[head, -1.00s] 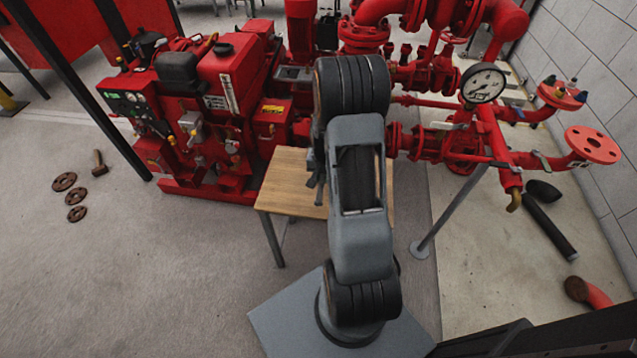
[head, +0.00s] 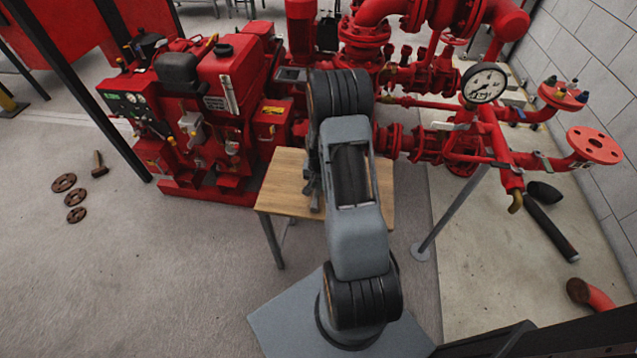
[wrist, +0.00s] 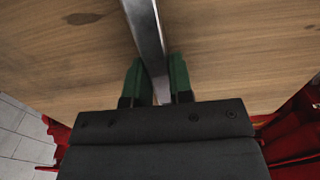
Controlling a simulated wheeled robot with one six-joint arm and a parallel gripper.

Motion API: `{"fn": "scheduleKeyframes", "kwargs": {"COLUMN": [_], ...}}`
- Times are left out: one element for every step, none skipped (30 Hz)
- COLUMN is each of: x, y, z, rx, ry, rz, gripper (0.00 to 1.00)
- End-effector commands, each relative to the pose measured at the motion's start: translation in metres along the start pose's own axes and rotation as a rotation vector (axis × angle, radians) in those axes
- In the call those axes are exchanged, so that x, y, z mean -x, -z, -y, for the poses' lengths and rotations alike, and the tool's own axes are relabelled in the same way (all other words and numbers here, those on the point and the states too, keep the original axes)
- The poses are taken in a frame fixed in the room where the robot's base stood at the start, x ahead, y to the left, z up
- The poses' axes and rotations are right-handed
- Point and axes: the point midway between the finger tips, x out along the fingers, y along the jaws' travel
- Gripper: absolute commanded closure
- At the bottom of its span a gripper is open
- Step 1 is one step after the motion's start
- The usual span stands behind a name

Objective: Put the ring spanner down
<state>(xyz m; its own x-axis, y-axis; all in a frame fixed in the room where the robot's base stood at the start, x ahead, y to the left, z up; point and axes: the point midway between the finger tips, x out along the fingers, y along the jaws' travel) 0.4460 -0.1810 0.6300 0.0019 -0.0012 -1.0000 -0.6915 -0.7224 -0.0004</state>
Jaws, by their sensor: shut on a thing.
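In the wrist view, my gripper (wrist: 158,85) has its two green fingertips shut on the ring spanner (wrist: 146,30). The spanner is a shiny metal bar that runs from between the fingers up to the top edge of the picture. I cannot tell whether the spanner touches the wood. In the head view, the small wooden table (head: 283,185) stands in front of the pumpset, and my arm hides part of it. The spanner is not clear there.
The red fire pumpset (head: 225,100) stands close behind the table. Red pipes with a pressure gauge (head: 483,84) are on the right. Several rusty flanges (head: 64,182) and a hammer (head: 99,164) lie on the floor at left. The table's left part looks bare.

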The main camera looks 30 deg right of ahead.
Motion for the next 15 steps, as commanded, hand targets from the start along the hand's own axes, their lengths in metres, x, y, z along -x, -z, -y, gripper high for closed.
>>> {"fn": "scheduleKeyframes", "kwargs": {"x": [-0.0017,-0.0029,-0.0044,-0.0037,-0.0032,-0.0031,-0.0031,-0.0031,-0.0031,-0.0031,-0.0031,-0.0031,-0.003,-0.003,-0.003], "y": [0.0002,0.0002,0.0002,-0.0001,-0.0002,-0.0002,-0.0002,-0.0002,-0.0002,-0.0002,-0.0002,-0.0002,-0.0002,-0.0002,-0.0002], "z": [0.0,0.0,0.0,-0.0001,-0.0001,-0.0001,-0.0001,-0.0001,-0.0001,-0.0001,-0.0001,-0.0001,-0.0001,-0.0001,-0.0001], "rx": [0.0,0.0,0.0,0.0,0.0,0.0,0.0,0.0,0.0,0.0,0.0,0.0,0.0,0.0,0.0], "ry": [0.0,0.0,0.0,0.0,0.0,0.0,0.0,0.0,0.0,0.0,0.0,0.0,0.0,0.0,0.0], "rz": [-0.001,-0.001,-0.001,0.0,0.0,0.0,0.0,0.001,0.001,0.001,0.001,0.001,0.001,0.001,0.001], "gripper": [1.0,1.0,1.0,0.77,0.74,0.7,0.68,0.65,0.61,0.58,0.55,0.53,0.53,0.53,0.53]}}
